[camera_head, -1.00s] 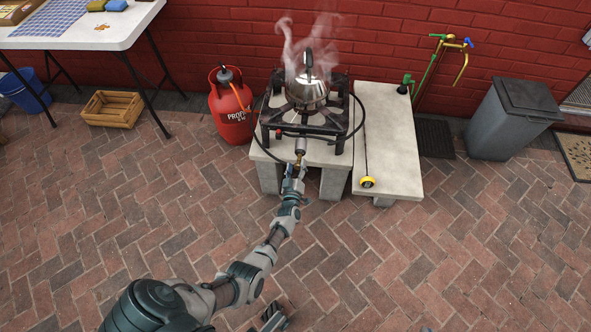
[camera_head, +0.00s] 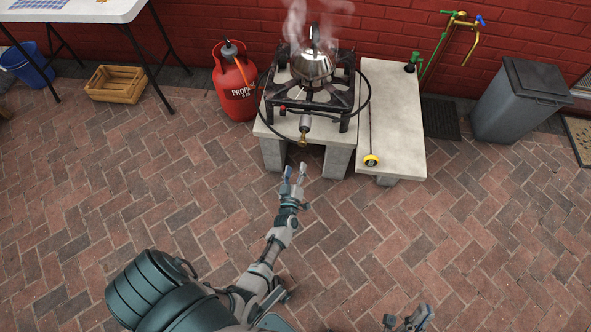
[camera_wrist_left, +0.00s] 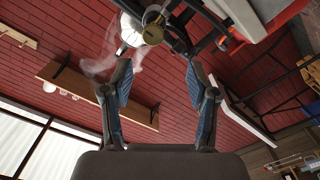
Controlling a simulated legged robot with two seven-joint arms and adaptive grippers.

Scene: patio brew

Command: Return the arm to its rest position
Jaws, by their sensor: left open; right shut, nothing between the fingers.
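My left gripper (camera_head: 294,172) is open and empty over the brick paving, just in front of the stove's stone stand (camera_head: 338,158). In the left wrist view its two fingers (camera_wrist_left: 160,85) are spread, with the brass valve knob (camera_wrist_left: 153,27) beyond them and apart from them. In the head view the brass valve (camera_head: 303,138) hangs at the front of the black gas burner (camera_head: 318,97). A steaming metal kettle (camera_head: 312,66) sits on the burner. My right gripper (camera_head: 408,318) shows at the bottom edge, partly cut off.
A red propane bottle (camera_head: 235,88) stands left of the stand. A stone slab (camera_head: 395,120) with a yellow-ended rod (camera_head: 371,160) is to its right, then a grey bin (camera_head: 520,100). A wooden crate (camera_head: 116,84) and table (camera_head: 80,12) are at left. The paving in front is clear.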

